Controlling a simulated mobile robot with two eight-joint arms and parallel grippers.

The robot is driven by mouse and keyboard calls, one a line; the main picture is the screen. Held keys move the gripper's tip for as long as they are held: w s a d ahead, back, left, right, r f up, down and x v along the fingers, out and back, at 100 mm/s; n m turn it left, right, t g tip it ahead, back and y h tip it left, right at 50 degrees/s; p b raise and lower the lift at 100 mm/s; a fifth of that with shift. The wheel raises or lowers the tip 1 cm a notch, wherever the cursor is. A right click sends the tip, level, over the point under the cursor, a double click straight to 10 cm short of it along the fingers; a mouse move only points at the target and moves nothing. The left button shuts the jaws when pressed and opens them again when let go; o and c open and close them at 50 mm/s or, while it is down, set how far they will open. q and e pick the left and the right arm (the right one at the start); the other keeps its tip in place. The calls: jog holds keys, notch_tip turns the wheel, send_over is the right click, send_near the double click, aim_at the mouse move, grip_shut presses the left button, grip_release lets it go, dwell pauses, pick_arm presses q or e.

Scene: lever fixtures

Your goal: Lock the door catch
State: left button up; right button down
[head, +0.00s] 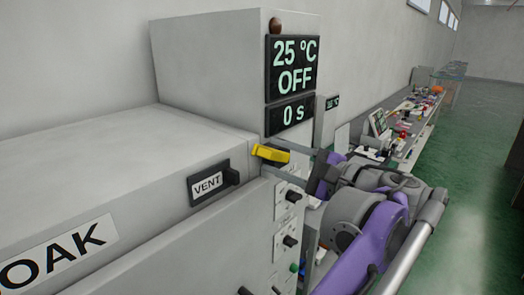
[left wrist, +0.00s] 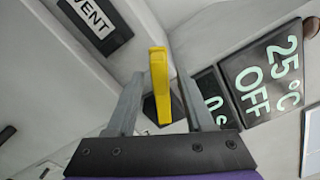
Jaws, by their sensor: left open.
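The yellow catch handle (head: 270,153) sticks out from the front edge of the grey cabinet, below the display. It also shows in the left wrist view (left wrist: 159,85), upright in that picture, on a dark mount. My left gripper (head: 277,161) is open, with its two grey fingers on either side of the handle. In the left wrist view the fingers (left wrist: 160,76) have the handle between them, with a visible gap on each side. I cannot tell whether either finger touches it. My right gripper is not in view.
A black VENT plate with a knob (head: 208,184) is on the cabinet left of the handle. The temperature display (head: 292,66) reads 25 °C, OFF, and 0 s. Several dark knobs (head: 290,241) line the panel below. A cluttered bench (head: 410,120) stands behind; green floor is clear at right.

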aim_at(262, 151)
pick_arm(q)
jog(key=shift+x, duration=2.2)
grip_shut()
